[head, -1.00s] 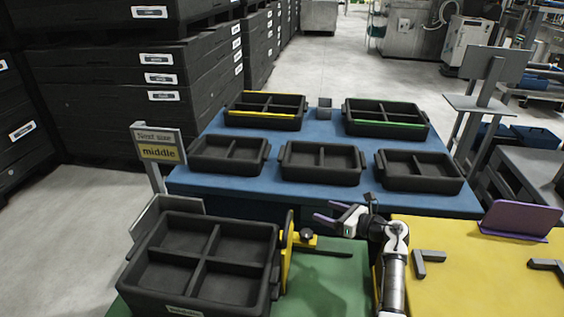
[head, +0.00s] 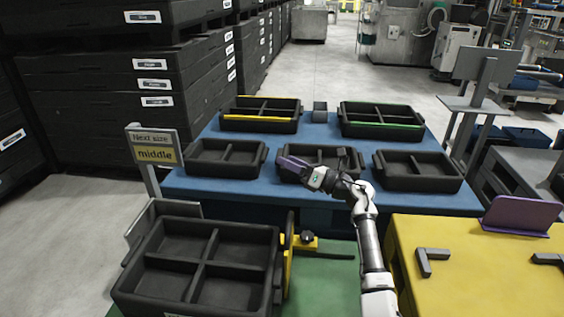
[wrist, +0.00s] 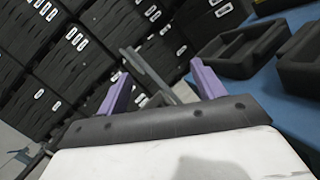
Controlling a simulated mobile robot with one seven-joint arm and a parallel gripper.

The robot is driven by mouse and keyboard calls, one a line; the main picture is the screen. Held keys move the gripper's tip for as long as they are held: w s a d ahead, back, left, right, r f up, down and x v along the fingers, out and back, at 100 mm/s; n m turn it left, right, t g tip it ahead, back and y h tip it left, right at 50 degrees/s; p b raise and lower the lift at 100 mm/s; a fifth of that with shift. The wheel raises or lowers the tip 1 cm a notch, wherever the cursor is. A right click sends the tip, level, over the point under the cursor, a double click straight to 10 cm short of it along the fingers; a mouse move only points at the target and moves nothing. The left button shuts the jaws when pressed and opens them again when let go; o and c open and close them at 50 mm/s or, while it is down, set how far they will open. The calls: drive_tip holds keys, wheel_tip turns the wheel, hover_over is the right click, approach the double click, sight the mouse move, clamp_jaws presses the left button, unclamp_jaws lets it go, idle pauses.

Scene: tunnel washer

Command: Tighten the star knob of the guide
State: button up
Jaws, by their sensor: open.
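The star knob (head: 307,237) is small and black. It sits on a yellow bracket at the right side of the yellow guide (head: 288,262), which stands upright on the green table beside a black divided tray (head: 200,262). My gripper (head: 284,163) has purple fingers and is held above and behind the knob, in front of the middle black tray on the blue table. In the wrist view the two purple fingers (wrist: 160,88) are spread apart with nothing between them. The knob is not in the wrist view.
Several black trays stand on the blue table (head: 330,208) behind. A "Next size middle" sign (head: 154,146) stands at the left. A yellow table (head: 470,280) with grey angle pieces and a purple plate (head: 520,215) is at the right. Green table (head: 330,285) right of the guide is mostly clear.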

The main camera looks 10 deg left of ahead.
drive_tip(key=shift+a+r, duration=0.6)
drive_tip(key=shift+r, duration=0.05)
